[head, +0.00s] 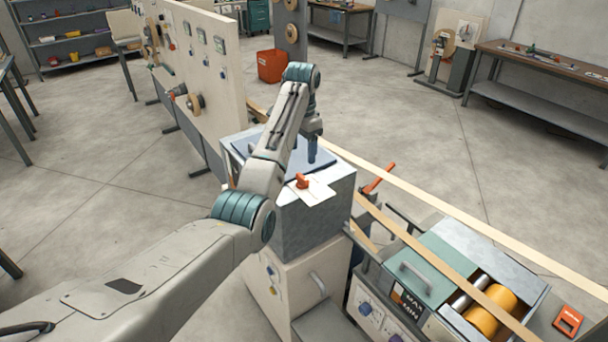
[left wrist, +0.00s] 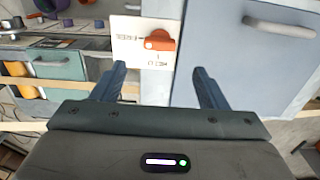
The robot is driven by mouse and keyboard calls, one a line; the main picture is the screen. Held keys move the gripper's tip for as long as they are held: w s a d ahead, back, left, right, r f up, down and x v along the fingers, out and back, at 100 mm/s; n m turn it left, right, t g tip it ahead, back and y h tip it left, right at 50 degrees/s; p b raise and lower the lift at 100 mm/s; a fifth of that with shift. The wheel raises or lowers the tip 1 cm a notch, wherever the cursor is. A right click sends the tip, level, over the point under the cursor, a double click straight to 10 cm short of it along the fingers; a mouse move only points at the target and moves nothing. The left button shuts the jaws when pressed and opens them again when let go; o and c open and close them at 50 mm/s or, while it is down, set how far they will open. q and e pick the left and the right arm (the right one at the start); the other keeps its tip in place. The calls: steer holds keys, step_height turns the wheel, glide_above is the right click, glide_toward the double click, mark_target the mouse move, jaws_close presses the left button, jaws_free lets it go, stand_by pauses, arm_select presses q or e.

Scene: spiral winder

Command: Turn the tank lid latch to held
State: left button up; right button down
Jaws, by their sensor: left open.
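The tank (head: 315,222) is a grey box with a blue-grey lid (head: 322,160) on top, partly hidden behind my left arm. The orange latch (head: 302,181) sits on a white plate (head: 318,193) at the lid's near edge. My left gripper (left wrist: 160,78) is open and empty, with the latch apart from both fingers. In the head view my left gripper (head: 312,150) is over the lid. My right gripper is out of view.
A grey handle (left wrist: 280,27) stands on the lid in the left wrist view. To the tank's right are a green cover (head: 420,262), orange rollers (head: 492,310) and pale strips (head: 455,215). A white panel (head: 205,75) stands behind. An orange bin (head: 271,66) is on the floor.

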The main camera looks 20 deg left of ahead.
mark_target(302, 176)
arm_select(q)
steer(key=shift+s+f+b, duration=0.25)
steer(key=shift+f+b, duration=0.3)
steer(key=shift+f, duration=0.3)
step_height(302, 176, down, 3)
steer(key=shift+r+p, duration=0.15)
steer(key=shift+p, duration=1.05)
steer(key=f, duration=0.1)
steer(key=f+p, duration=0.1)
steer(key=f, duration=0.2)
steer(key=shift+w+f, duration=0.2)
steer(key=shift+w, duration=0.1)
steer(key=shift+s+f, duration=0.1)
steer(key=shift+f, duration=0.05)
steer(key=shift+c, duration=0.2)
steer(key=c, duration=0.7)
steer(key=shift+c, duration=1.2)
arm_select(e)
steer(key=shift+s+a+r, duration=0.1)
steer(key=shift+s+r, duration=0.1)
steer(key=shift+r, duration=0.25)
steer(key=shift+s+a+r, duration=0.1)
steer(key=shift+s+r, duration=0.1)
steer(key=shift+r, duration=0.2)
